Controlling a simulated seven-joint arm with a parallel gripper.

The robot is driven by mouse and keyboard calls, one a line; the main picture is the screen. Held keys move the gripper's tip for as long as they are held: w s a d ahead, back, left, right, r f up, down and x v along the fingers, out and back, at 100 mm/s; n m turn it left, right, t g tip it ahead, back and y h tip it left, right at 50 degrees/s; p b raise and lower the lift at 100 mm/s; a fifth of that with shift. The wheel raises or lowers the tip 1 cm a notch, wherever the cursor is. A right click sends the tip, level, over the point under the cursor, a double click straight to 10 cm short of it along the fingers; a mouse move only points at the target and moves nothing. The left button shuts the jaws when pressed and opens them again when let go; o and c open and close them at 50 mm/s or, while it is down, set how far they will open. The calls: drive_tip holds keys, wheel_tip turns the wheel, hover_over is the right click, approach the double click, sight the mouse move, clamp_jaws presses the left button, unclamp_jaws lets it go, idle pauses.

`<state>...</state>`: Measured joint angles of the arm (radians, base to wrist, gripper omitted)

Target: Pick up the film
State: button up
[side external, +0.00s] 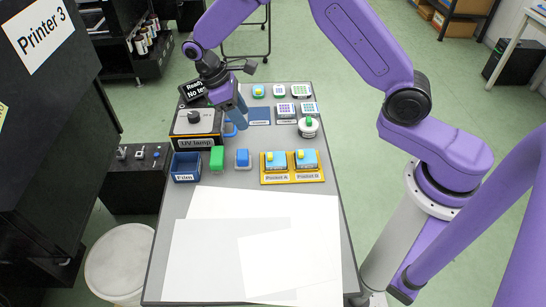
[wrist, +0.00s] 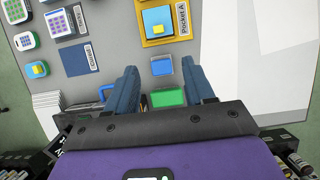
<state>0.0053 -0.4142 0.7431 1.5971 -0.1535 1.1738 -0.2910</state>
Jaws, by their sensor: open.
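A dark blue open box (side external: 186,167) labelled "Film" stands at the left edge of the table, in front of the UV lamp. I cannot make out a separate film inside it. My gripper (side external: 241,127) hangs above the table, right of the UV lamp and behind the box, apart from it. In the wrist view my gripper's two blue fingers (wrist: 163,84) are spread wide with nothing held. A green block (wrist: 168,97) and a smaller blue block (wrist: 162,66) show between and beyond them. The Film box is not clearly visible in the wrist view.
The UV lamp (side external: 196,124) stands behind the box. The green block (side external: 217,159) and blue block (side external: 242,158) stand right of it. A yellow tray (side external: 292,181) holds two pocket pieces. White sheets (side external: 250,245) cover the front. Several small devices stand at the back.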

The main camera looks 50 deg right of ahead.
approach(276, 156)
drive_tip(key=f, duration=0.4)
drive_tip(key=s+f, duration=0.1)
drive_tip(key=f, duration=0.1)
drive_tip(key=shift+a+f, duration=0.1)
drive_tip(key=shift+w, duration=0.1)
drive_tip(key=c, duration=0.8)
